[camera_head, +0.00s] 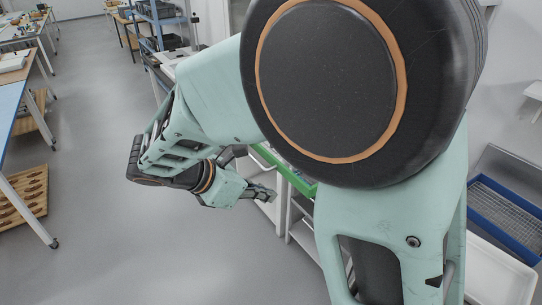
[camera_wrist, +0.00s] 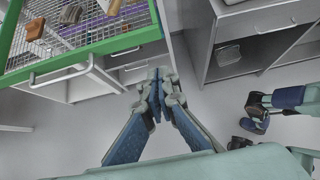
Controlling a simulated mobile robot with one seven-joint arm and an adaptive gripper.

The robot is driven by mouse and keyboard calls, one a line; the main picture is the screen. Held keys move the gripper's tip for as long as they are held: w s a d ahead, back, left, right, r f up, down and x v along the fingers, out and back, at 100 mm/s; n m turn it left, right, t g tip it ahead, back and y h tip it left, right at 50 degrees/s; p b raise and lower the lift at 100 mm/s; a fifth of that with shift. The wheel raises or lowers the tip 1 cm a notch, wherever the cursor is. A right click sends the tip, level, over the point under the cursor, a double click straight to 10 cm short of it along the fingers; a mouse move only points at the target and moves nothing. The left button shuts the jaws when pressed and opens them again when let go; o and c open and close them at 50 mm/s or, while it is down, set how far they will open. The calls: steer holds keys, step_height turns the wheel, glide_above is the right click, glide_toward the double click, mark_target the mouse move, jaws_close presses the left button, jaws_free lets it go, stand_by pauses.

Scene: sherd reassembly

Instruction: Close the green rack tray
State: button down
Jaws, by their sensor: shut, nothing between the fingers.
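The green rack tray (camera_wrist: 100,50) shows at the upper left of the wrist view, with a green rim, a wire mesh and several brown, grey and coloured pieces in it. In the head view only a strip of the green tray (camera_head: 291,174) shows; my arm hides the rest, so how far it stands out cannot be told. My gripper (camera_wrist: 156,92) is shut and empty, close to the tray's near right corner in the wrist view; contact cannot be told. In the head view my gripper (camera_head: 270,194) is beside the rack front.
Pale handles (camera_wrist: 60,76) show below the green rim. A grey cabinet (camera_wrist: 240,45) with open shelves stands to the right in the wrist view. A blue-framed mesh tray (camera_head: 505,215) is at the far right of the head view. The floor (camera_head: 190,245) on the left is clear.

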mark_target(306, 195)
steer(key=shift+w+d+f+p, duration=0.15)
steer(key=shift+w+d+f, duration=0.75)
steer(key=shift+d, duration=0.45)
steer(key=shift+w+d+f+p, duration=0.1)
steer(key=shift+w+d+f, duration=0.75)
steer(key=shift+d, duration=0.45)
steer(key=shift+w+d+f+p, duration=0.15)
steer(key=shift+w+d+f, duration=0.75)
steer(key=shift+d, duration=0.45)
steer(key=shift+w+d+r, duration=0.1)
steer(key=w+d, duration=0.5)
steer(key=d, duration=0.2)
steer(key=w+d+p, duration=0.1)
steer(key=w+d, duration=0.4)
steer(key=d, duration=0.3)
steer(key=w+d+p, duration=0.1)
steer(key=w+d, duration=0.4)
steer(key=d, duration=0.2)
steer(key=shift+w+d, duration=0.25)
steer(key=shift+d, duration=0.15)
steer(key=shift+a, duration=0.1)
